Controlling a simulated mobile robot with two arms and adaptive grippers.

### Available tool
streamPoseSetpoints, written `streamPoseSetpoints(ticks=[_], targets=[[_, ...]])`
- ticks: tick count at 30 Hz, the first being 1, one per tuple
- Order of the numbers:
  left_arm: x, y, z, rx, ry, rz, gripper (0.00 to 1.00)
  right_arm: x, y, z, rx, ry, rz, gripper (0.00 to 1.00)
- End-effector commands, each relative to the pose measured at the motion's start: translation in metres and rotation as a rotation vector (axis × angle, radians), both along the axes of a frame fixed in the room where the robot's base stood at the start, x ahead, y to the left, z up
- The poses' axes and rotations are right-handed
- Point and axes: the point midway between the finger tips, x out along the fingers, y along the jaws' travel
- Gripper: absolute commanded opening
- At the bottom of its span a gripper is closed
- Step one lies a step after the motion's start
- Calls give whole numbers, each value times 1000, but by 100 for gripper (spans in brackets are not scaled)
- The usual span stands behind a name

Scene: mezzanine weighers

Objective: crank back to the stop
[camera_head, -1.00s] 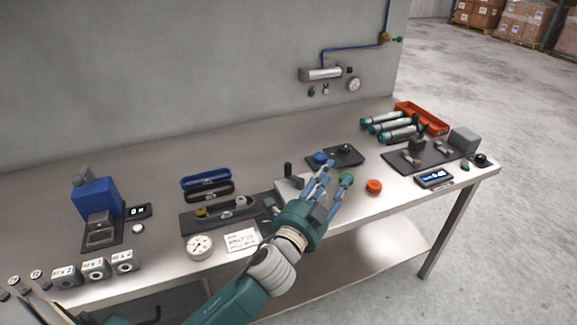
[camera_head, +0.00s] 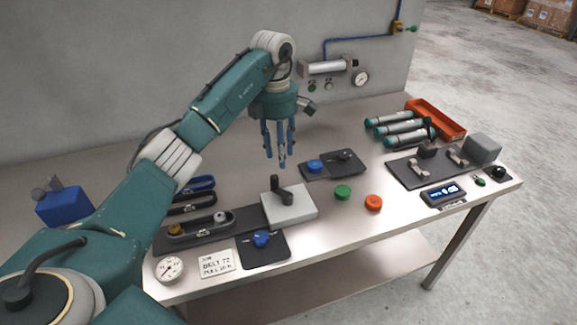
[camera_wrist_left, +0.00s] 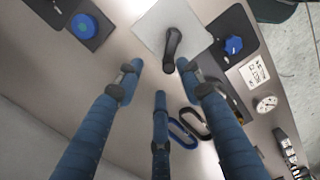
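The dark crank (camera_head: 279,190) sits on top of a pale square block (camera_head: 300,208) near the middle of the bench, with its upright knob at the far-left end. In the left wrist view the crank (camera_wrist_left: 172,48) lies across the block (camera_wrist_left: 152,22), its end close to the fingertips. My left gripper (camera_head: 279,158) hangs fingers down, above and behind the crank in the head view. Its three blue fingers are apart with nothing between them in the left wrist view (camera_wrist_left: 160,82). No finger visibly touches the crank. My right gripper is out of view.
A plate with a blue knob (camera_head: 261,238) lies in front of the block. A belt rig (camera_head: 198,235) stands left of it. Green (camera_head: 342,192) and orange (camera_head: 373,202) buttons lie to the right. Another dark plate (camera_head: 332,165) lies behind.

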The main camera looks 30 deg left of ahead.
Motion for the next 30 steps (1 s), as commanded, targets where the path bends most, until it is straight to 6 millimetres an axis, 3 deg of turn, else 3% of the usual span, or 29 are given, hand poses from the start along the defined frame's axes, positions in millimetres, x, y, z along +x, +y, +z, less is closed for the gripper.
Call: streamPoseSetpoints(ticks=[3, 5, 12, 15, 19, 25, 30], targets=[[-7, 13, 2, 30, 31, 15, 38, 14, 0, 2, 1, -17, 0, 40], [-8, 13, -4, 31, 34, 14, 38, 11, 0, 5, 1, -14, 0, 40], [-9, 11, -46, 27, 33, 13, 38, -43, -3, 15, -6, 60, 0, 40], [-9, 11, -64, 27, 32, 12, 38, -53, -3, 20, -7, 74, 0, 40], [-9, 10, -85, 26, 31, 13, 38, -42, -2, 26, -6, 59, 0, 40], [-8, 11, -101, 28, 27, 13, 38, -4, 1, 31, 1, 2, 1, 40], [-8, 11, -103, 29, 27, 13, 38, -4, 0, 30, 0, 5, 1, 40]])
